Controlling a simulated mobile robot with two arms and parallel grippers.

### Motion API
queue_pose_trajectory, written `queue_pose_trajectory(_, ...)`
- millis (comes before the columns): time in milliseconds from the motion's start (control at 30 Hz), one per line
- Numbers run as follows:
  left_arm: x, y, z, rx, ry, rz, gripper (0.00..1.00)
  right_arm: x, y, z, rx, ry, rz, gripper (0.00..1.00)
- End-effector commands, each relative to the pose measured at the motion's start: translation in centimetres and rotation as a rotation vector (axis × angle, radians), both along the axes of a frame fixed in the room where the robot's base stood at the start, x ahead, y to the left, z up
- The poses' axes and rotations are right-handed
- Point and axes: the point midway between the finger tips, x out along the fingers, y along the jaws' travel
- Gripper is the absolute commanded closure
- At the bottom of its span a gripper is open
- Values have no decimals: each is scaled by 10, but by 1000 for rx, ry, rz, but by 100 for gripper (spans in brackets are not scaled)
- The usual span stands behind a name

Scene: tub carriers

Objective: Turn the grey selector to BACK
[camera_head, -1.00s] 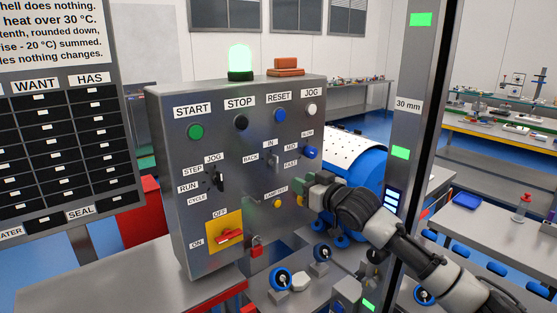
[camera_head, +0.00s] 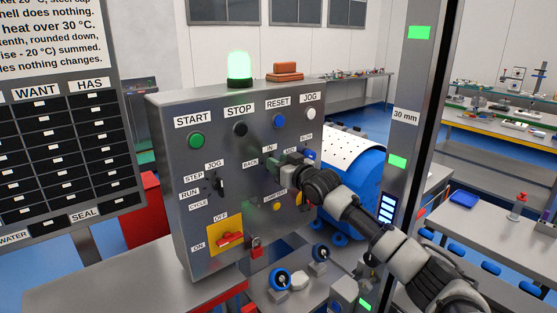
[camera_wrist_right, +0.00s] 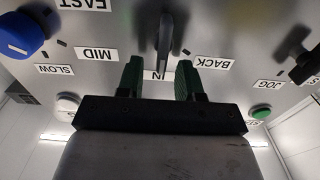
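The grey selector (camera_wrist_right: 165,38) is on the panel in the right wrist view, which shows it upside down. Its handle points towards the IN label (camera_wrist_right: 157,75), with the BACK label (camera_wrist_right: 213,63) on the right. In the head view my right gripper (camera_head: 274,167) is at the selector and hides most of it. In the wrist view its two green fingers (camera_wrist_right: 159,66) are apart, one on each side of the handle's line, with a gap to each. I cannot tell how deep they reach around it. My left gripper is not in view.
A blue knob (camera_wrist_right: 20,35) sits by the SLOW, MID and FAST labels. A black selector (camera_head: 220,183) is on the panel's left, above a red switch on a yellow plate (camera_head: 212,228). A metal post (camera_head: 402,140) stands right of the panel (camera_head: 168,130).

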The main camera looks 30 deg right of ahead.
Motion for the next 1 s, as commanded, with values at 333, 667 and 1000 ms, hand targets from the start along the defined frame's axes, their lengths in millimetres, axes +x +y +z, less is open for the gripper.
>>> queue_pose_trajectory(333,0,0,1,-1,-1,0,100,3,1,-1,-1,1,0,64)
queue_pose_trajectory(667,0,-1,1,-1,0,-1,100,3,1,0,0,1,0,100)
queue_pose_trajectory(1000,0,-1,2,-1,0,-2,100,3,1,0,-37,-3,0,100)
